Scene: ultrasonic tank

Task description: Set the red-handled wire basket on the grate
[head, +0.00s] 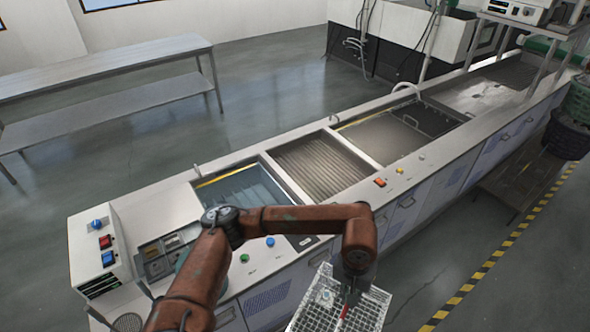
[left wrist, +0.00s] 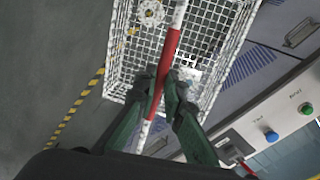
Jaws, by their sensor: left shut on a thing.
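The wire basket (head: 375,312) is a white mesh box at the bottom of the head view, cut off by the edge. It hangs in front of the counter, over the floor. My left gripper (head: 350,287) is above it, shut on its red handle (head: 345,312). In the left wrist view the fingers (left wrist: 164,92) close around the red grip (left wrist: 168,55), with the basket mesh (left wrist: 205,35) beneath. The grate (head: 318,165) is a slatted, recessed bay in the counter, empty and away from the basket. My right gripper is not in view.
A liquid-filled tank (head: 240,188) lies left of the grate, and a covered bay (head: 400,132) with a handle lies right. A control box (head: 98,250) stands at the counter's left end. Buttons (head: 380,182) line the front edge. Pale round parts (left wrist: 150,12) show at the basket.

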